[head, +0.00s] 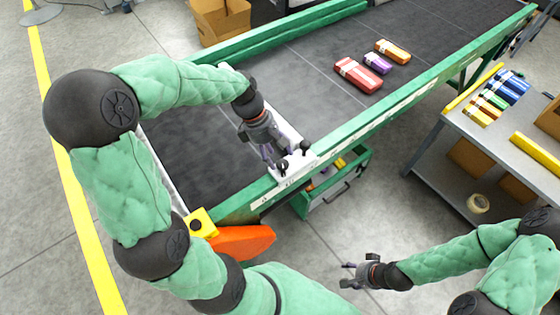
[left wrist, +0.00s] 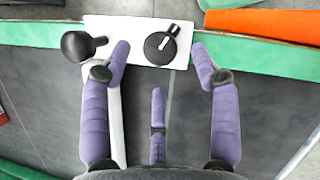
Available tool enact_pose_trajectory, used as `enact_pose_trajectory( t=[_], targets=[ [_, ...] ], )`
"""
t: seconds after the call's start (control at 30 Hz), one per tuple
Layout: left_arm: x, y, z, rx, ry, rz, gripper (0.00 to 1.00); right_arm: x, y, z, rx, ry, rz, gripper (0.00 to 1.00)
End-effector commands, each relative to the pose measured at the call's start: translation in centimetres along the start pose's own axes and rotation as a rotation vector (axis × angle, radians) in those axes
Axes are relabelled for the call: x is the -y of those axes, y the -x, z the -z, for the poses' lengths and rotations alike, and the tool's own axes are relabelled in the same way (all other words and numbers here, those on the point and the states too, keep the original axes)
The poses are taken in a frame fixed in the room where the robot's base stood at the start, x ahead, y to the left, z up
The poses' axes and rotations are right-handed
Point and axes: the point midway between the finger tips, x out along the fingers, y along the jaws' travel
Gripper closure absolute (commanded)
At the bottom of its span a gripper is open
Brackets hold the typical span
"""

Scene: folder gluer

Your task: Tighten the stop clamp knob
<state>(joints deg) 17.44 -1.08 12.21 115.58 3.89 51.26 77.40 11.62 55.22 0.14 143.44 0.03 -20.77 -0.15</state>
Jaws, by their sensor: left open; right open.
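A black round knob with a white mark (left wrist: 160,46) sits on a white plate (left wrist: 132,27) on the conveyor's near green rail. In the head view the knob (head: 283,165) is partly hidden by my left gripper (head: 275,158). My right gripper (head: 360,273) is open and empty over the floor.
Red (head: 357,75), purple (head: 377,63) and orange (head: 392,50) cartons lie on the dark belt (head: 300,85). A green drawer (head: 335,190) is below the rail. A steel table (head: 500,135) with several small cartons stands right. An orange part (head: 243,241) is near the rail's left end.

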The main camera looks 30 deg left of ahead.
Motion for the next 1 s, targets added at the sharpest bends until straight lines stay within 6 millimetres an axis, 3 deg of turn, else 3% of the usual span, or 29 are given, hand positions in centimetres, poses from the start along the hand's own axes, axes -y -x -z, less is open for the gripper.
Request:
enact_pose_trajectory(
  t=[0.2,0.6,0.63,0.8,0.83,1.0],
  targets=[
    [0.0,-2.7,0.0,0.000,0.001,0.001,0.38,-0.4,-1.0,0.1,0.000,0.000,0.000,0.44],
    [0.0,-3.3,0.0,0.000,0.000,-0.001,0.38,-0.4,-1.1,0.1,0.000,0.000,0.000,0.44],
    [0.0,-3.3,0.0,0.000,0.000,-0.001,0.41,-0.4,-1.1,0.1,0.000,0.000,0.000,0.44],
    [0.0,-3.3,0.0,0.000,0.000,-0.001,0.89,-0.4,-1.1,0.1,0.000,0.000,0.000,0.44],
    [0.0,-3.3,0.0,0.000,0.000,-0.001,0.94,-0.4,-1.1,0.1,0.000,0.000,0.000,0.44],
    [0.0,-3.3,0.0,0.000,-0.002,0.001,0.95,-0.4,-1.1,0.1,0.000,0.000,0.000,0.44]
  ],
)
